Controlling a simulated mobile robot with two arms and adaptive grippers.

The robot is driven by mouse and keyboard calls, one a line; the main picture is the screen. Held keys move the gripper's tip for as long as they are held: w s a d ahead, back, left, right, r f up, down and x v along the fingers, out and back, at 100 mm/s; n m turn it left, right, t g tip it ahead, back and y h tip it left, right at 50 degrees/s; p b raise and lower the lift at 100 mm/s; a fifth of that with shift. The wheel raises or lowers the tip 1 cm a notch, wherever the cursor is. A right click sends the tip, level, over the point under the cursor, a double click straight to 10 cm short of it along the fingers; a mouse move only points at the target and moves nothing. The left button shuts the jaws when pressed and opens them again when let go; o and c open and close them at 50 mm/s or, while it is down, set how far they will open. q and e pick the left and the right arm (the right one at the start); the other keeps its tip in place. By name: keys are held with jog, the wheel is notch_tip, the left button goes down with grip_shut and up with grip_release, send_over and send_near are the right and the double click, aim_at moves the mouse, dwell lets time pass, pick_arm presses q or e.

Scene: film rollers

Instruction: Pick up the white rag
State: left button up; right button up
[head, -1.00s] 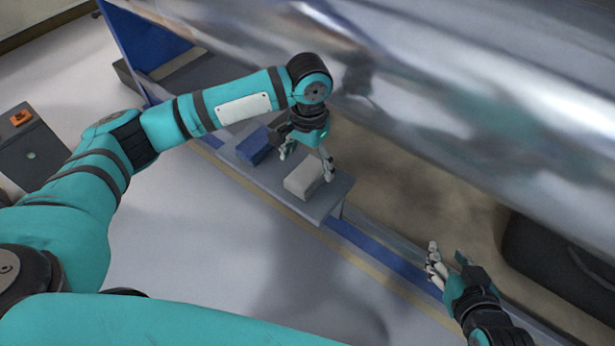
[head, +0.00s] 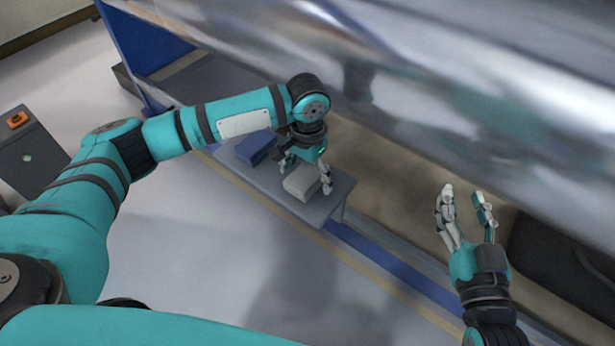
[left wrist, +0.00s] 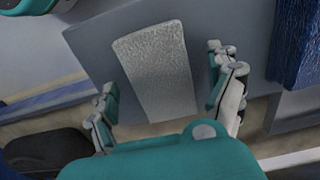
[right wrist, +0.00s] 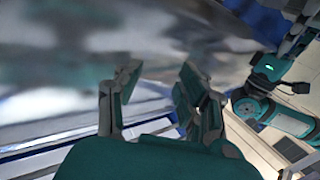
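The white rag (head: 301,183) is a folded pale block lying on the near right part of a small grey table (head: 328,206). It also shows in the left wrist view (left wrist: 155,70), flat on the table top. My left gripper (head: 306,178) is low over the rag with its fingers spread on either side of it; in the left wrist view its fingers (left wrist: 165,100) are apart with the rag between them. I cannot tell whether they touch it. My right gripper (head: 466,195) is open and empty at the right, in front of the metal roller; its spread fingers show in the right wrist view (right wrist: 155,85).
A folded blue rag (head: 256,148) lies on the same table, left of the white one. A large shiny metal roller (head: 440,80) fills the upper right. A grey box (head: 30,150) with an orange part stands at far left. The floor before the table is clear.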

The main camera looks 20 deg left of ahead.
aim_at(308, 173)
pick_arm(q)
jog(key=c, duration=1.1)
jog(key=shift+r, duration=0.1)
jog(key=shift+r, duration=0.15)
notch_tip(308, 173, up, 5)
jog(key=shift+r+p, duration=0.1)
jog(key=shift+p, duration=1.15)
notch_tip(308, 173, up, 4)
jog(key=shift+r+p, duration=0.15)
jog(key=shift+p, duration=0.5)
pick_arm(e)
jog(key=s+d+f+g+h, duration=0.1)
jog(key=s+d+f+g, duration=0.1)
jog(key=s+f+g, duration=0.2)
jog(key=s+d+f+g+h, duration=0.1)
jog(key=s+d+f+g, duration=0.1)
jog(key=s+f+g, duration=0.3)
notch_tip(308, 173, down, 5)
jog(key=shift+s+d+r+m+g+h, duration=0.15)
jog(key=shift+s+d+m+g+h, duration=0.2)
jog(key=shift+g, duration=0.25)
jog(key=shift+w+a, duration=0.1)
